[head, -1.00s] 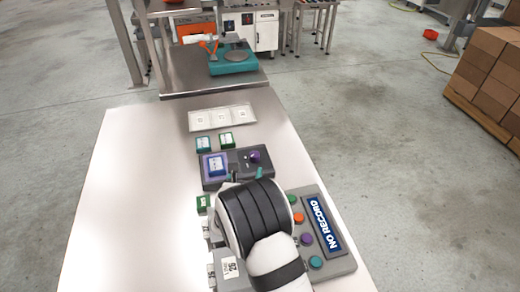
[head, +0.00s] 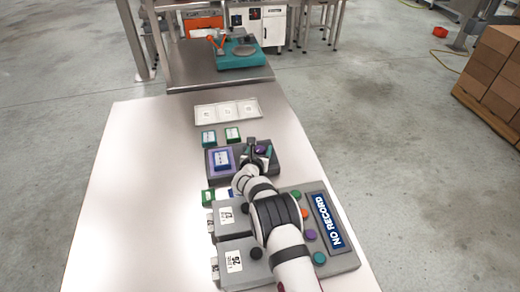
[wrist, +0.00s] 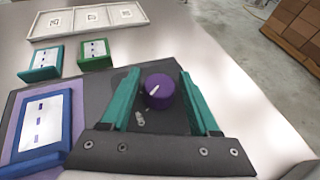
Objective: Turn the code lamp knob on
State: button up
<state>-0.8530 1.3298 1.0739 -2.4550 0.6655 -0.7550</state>
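The purple knob (wrist: 159,91) with a white pointer line sits on a dark grey box (wrist: 87,90); in the head view the knob (head: 262,149) is partly hidden by my gripper. The pointer slants in the wrist view; I cannot tell from it whether the lamp is on. My gripper (wrist: 154,92) is open, its two teal fingers on either side of the knob with gaps showing. It also shows in the head view (head: 262,153) over the right part of the box. A blue block with a white label (wrist: 38,126) sits on the purple pad at the box's left.
Two labelled blocks, teal (wrist: 41,62) and green (wrist: 95,55), stand behind the box, with a white three-compartment tray (wrist: 89,20) beyond. A grey console with a "NO RECORD" display (head: 328,222) lies nearer, under my arm. A teal scale (head: 237,55) stands farther back.

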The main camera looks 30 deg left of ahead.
grip_shut()
jog(key=shift+a+r+m+t+h, duration=0.15)
jog(key=shift+m+t+h, duration=0.25)
jog(key=shift+m+h, duration=0.85)
jog(key=shift+d+m+h, duration=0.2)
jog(key=shift+m+h, duration=0.05)
jog(key=shift+h, duration=0.2)
jog(key=shift+o, duration=1.4)
grip_release()
jog(key=shift+s, duration=0.1)
jog(key=v, duration=1.5)
jog(key=shift+s, duration=0.3)
